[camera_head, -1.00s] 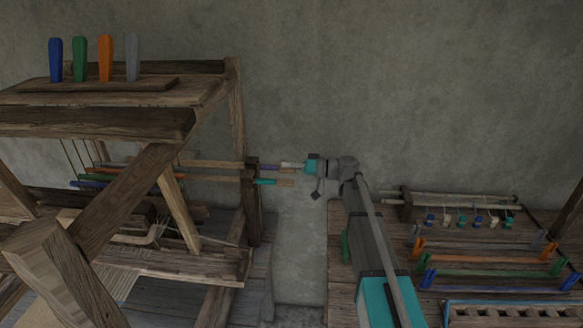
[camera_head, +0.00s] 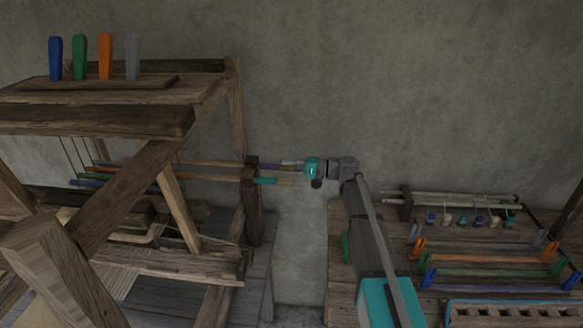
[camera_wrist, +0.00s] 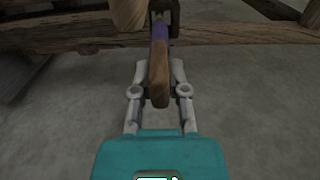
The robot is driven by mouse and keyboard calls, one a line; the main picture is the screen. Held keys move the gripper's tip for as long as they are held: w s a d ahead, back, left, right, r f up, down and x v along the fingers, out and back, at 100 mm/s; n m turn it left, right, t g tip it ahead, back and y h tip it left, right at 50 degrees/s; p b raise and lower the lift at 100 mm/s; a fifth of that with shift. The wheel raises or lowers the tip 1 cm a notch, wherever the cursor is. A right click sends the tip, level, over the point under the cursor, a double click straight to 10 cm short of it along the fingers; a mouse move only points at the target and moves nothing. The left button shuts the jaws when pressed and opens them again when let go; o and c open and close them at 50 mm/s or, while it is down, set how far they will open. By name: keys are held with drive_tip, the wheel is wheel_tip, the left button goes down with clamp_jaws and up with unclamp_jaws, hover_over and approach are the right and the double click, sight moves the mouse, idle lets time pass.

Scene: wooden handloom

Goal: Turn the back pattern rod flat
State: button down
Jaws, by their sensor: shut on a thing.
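The back pattern rod has a purple band (camera_head: 270,167) and a wooden end, and it sticks out past the right side of the loom (camera_head: 252,210). My gripper (camera_head: 287,165) is shut on that wooden end. In the wrist view the wooden end (camera_wrist: 159,78) lies between the two pale fingers (camera_wrist: 159,70), with the purple part beyond it. The fingers partly hide the end in the head view, and I cannot tell for sure how far the rod is turned. A second rod with a teal band (camera_head: 266,181) lies just in front and lower, apart from my gripper.
A wooden post (camera_head: 252,190) with holders carries the rod ends. A bench (camera_head: 400,290) with coloured rods and hanging spools stands at the right. A grey wall is behind. The gap between loom and bench is clear.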

idle(0.4)
drive_tip(key=c, duration=0.6)
unclamp_jaws()
drive_tip(key=shift+c, duration=0.2)
drive_tip(key=shift+d, duration=0.1)
drive_tip(key=d, duration=1.1)
drive_tip(key=shift+s+d, duration=0.2)
drive_tip(key=shift+d, duration=0.2)
